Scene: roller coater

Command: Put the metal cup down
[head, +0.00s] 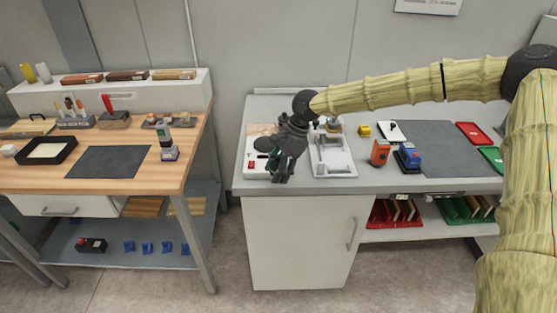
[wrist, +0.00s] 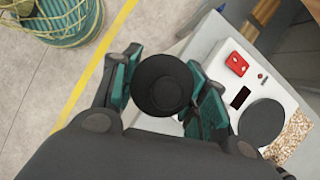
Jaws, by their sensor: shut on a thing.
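My gripper (head: 283,168) is above the left end of the grey-topped counter, in front of a white device (head: 256,174). In the wrist view my gripper (wrist: 166,90) has its teal-padded fingers closed on both sides of a dark round metal cup (wrist: 162,84). I see the cup nearly end-on as a dark disc with a darker centre. In the head view my fingers and wrist hide most or all of the cup. The white device also shows in the wrist view (wrist: 222,62), with a red switch, a black display and a dark round plate (wrist: 262,122).
A white tray (head: 345,171) stands just right of my gripper. A red-orange item (head: 380,152) and a blue item (head: 408,157) are further right, before a grey mat (head: 437,140). A speckled brown pad (wrist: 288,140) lies by the device. A gap separates the counter from the wooden bench (head: 125,180).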

